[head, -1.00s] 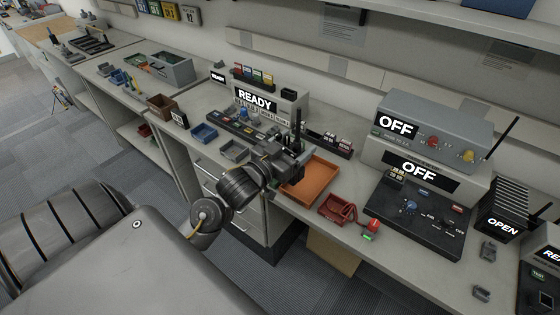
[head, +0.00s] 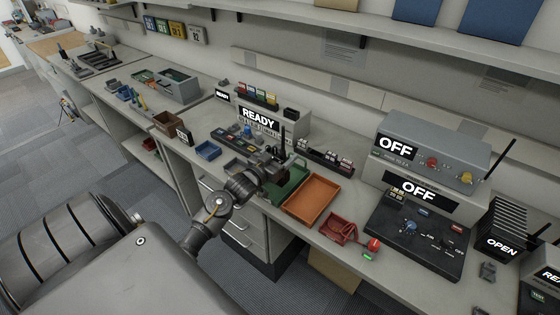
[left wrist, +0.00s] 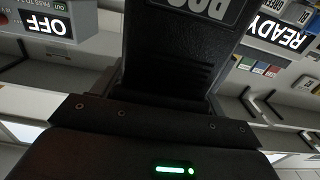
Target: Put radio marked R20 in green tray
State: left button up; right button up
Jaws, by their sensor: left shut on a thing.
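My left gripper (head: 276,166) is shut on a black radio, which it holds at the left part of the green tray (head: 292,180). In the head view the radio shows mainly as a dark upright antenna (head: 283,138). The gripper and arm hide its lower part, so I cannot tell whether it touches the tray floor. In the left wrist view the radio's black body (left wrist: 180,50) fills the middle. Its white-edged label (left wrist: 200,8) is upside down and cut off by the top edge, so the full mark is not readable. My right gripper is not in view.
An orange tray (head: 312,195) lies just right of the green one. A red tray (head: 338,228) and a grey OFF console (head: 430,160) stand further right. A READY unit (head: 275,122) is behind. Blue (head: 208,150) and grey small trays lie left.

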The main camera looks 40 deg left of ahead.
aim_at(280, 160)
pick_arm(q)
jog(key=shift+w+a+f, duration=0.3)
jog(key=shift+a+f, duration=0.1)
jog(key=shift+f, duration=0.2)
notch_tip(280, 160, down, 2)
jog(key=shift+f+p, duration=0.1)
jog(key=shift+p, duration=0.5)
jog(key=shift+f, duration=0.25)
jog(key=shift+f, duration=0.2)
jog(key=o, duration=1.2)
jog(key=shift+d, duration=0.1)
jog(key=shift+o, duration=0.2)
